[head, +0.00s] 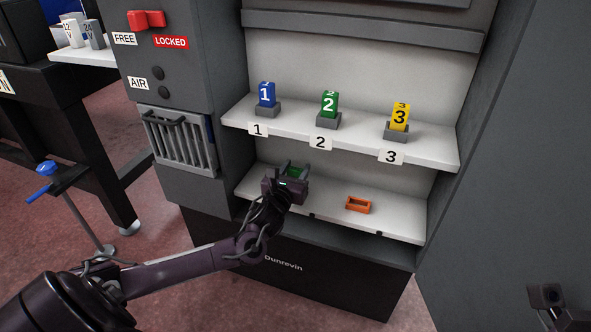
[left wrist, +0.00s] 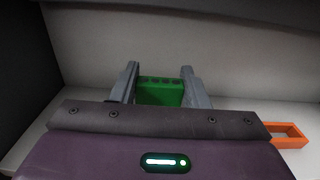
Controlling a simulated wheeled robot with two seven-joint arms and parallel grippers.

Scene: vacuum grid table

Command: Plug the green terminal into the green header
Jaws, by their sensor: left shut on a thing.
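My left gripper (head: 292,171) reaches over the left part of the lower shelf, its fingers pointing toward the back wall. It is shut on the green terminal (left wrist: 160,93), a small green block with a row of dark holes along its top. In the head view the terminal (head: 294,174) shows as a green patch between the fingers. Its lower part is hidden behind the gripper body in the left wrist view. I cannot make out a separate green header in either view.
An orange open frame (head: 358,205) lies on the lower shelf (head: 400,222), right of my gripper; it also shows in the wrist view (left wrist: 284,134). The upper shelf (head: 285,127) above holds blue 1 (head: 266,95), green 2 (head: 329,103) and yellow 3 (head: 400,116) blocks on grey bases.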

